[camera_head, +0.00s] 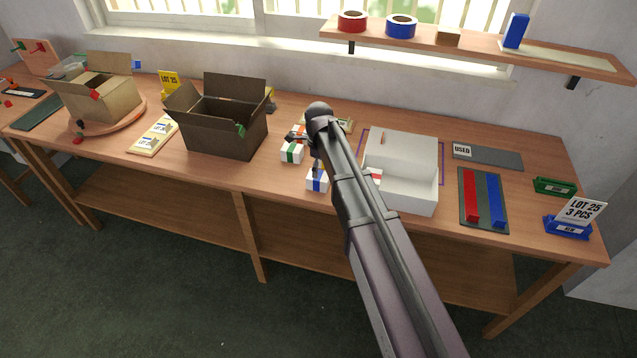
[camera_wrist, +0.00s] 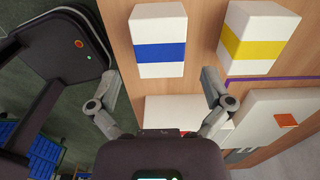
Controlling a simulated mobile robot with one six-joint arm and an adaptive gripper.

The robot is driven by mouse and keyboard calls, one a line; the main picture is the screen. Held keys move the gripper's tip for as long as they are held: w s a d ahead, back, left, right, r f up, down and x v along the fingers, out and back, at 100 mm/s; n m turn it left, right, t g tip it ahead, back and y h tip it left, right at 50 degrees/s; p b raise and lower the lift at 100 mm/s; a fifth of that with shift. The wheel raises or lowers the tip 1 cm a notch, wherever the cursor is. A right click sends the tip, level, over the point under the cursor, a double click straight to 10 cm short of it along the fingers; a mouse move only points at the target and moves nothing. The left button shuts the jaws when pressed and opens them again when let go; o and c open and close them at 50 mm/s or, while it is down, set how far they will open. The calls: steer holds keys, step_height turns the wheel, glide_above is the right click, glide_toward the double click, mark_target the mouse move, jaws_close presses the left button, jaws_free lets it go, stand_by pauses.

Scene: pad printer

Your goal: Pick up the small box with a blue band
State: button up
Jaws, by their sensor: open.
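The small white box with a blue band (camera_head: 317,182) stands on the wooden bench near its front edge. It also shows in the wrist view (camera_wrist: 158,52), at the top centre. My gripper (camera_wrist: 161,84) is open and empty, with its fingertips apart on either side of the picture's middle. In the wrist view the blue-banded box appears just beyond the fingertips, not gripped. In the head view my gripper (camera_head: 313,150) is above the bench close to this box, and my arm hides part of the area.
A yellow-banded box (camera_wrist: 259,40) stands close by on the right in the wrist view. A green-banded box (camera_head: 291,154) is just behind the blue-banded one. A white open case (camera_head: 408,190) stands to the right, an open brown carton (camera_head: 228,140) to the left.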

mark_target(318, 181)
steer(key=shift+f+b, duration=1.9)
steer(key=shift+f, duration=0.25)
steer(key=c, duration=1.1)
